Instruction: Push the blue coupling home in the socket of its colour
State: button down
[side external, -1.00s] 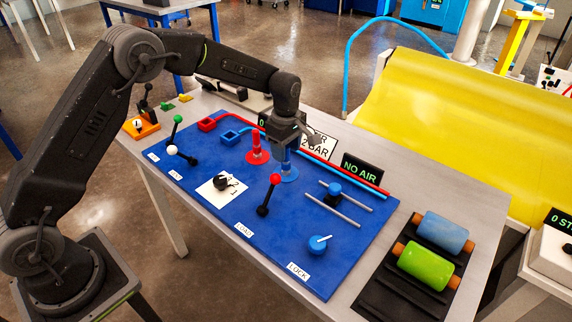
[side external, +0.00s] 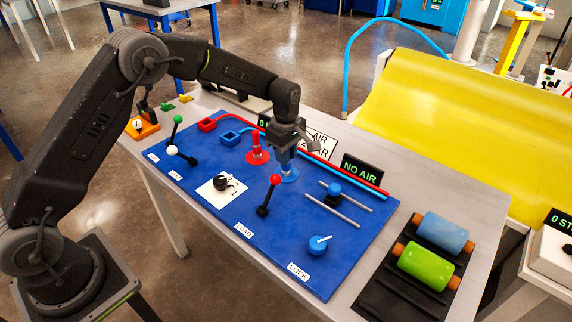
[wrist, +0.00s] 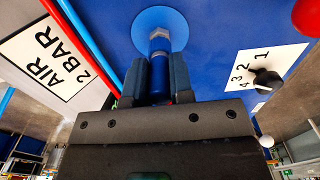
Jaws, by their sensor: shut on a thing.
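The blue coupling (wrist: 159,90) is upright between the fingers of my gripper (wrist: 159,70), which is shut on it. Its grey collar and blue end show beyond the fingertips, at the round blue base (wrist: 159,28) on the board. In the side view my gripper (side external: 285,154) is right above this blue base (side external: 289,176) and hides most of the coupling. Whether the coupling touches the base is hard to tell. The blue square socket (side external: 229,138) is on the board to the left of my gripper, with a blue hose leading from it.
The red coupling (side external: 256,141) stands on its red base close left of my gripper. The red socket (side external: 207,125) is beyond the blue one. A red-knobbed lever (side external: 269,196) stands in front; the AIR sign (side external: 322,142) and NO AIR display (side external: 361,172) are behind.

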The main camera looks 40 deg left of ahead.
jog(key=shift+r, duration=0.45)
jog(key=r, duration=0.3)
jog(key=shift+a+r, duration=0.2)
jog(key=shift+r, duration=0.15)
jog(key=s+a+r, duration=0.5)
jog(key=a+r, duration=0.1)
jog(key=a, duration=0.4)
jog(key=s+a, duration=0.3)
jog(key=a, duration=1.7)
jog(key=shift+w+d+f, duration=1.25)
jog(key=shift+w+f, duration=0.1)
jog(key=shift+f, duration=0.35)
jog(key=shift+w+d+f, duration=1.2)
jog(key=shift+w+f, duration=0.1)
jog(key=shift+f, duration=0.45)
jog(key=shift+w+d+f, duration=1.25)
jog(key=shift+w+f, duration=0.1)
jog(key=shift+f, duration=0.35)
